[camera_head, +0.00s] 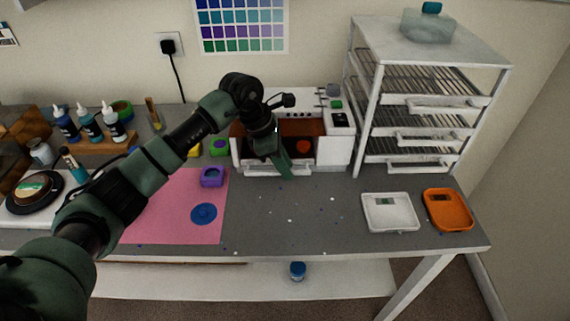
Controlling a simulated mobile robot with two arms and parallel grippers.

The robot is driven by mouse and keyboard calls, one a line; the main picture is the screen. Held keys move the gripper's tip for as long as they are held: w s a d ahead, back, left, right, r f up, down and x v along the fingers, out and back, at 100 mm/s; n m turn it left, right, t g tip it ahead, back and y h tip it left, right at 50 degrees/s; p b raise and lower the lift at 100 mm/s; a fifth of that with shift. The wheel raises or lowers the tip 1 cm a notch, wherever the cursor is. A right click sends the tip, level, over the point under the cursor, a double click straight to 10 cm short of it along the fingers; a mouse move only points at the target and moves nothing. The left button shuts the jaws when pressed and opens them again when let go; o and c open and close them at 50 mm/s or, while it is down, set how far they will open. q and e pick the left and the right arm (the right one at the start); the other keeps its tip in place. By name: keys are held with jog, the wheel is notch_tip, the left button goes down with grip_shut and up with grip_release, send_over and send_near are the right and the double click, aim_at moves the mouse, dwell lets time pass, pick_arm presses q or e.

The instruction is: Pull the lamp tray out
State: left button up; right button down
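The lamp (341,147) is a white box at the back of the bench, with a reddish-brown interior showing through its open front. The lamp tray (306,163) shows as a low white front at the bottom of this opening; how far out it stands is unclear. A round orange-red piece (303,146) shows just behind that front. My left gripper (286,170) points down in front of the lamp and hides part of the tray front. I cannot tell whether it touches the tray or whether its fingers are apart. My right gripper is out of view.
A white rack (368,95) with wire shelves stands right of the lamp. A white scale (390,222) and an orange scale (447,210) lie front right. A pink mat (178,225) with a purple mould (212,177) lies left. The grey bench in front of the lamp is mostly clear.

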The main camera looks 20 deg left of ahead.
pick_arm(q)
grip_shut()
jog(key=shift+r, duration=0.1)
dwell(1.1)
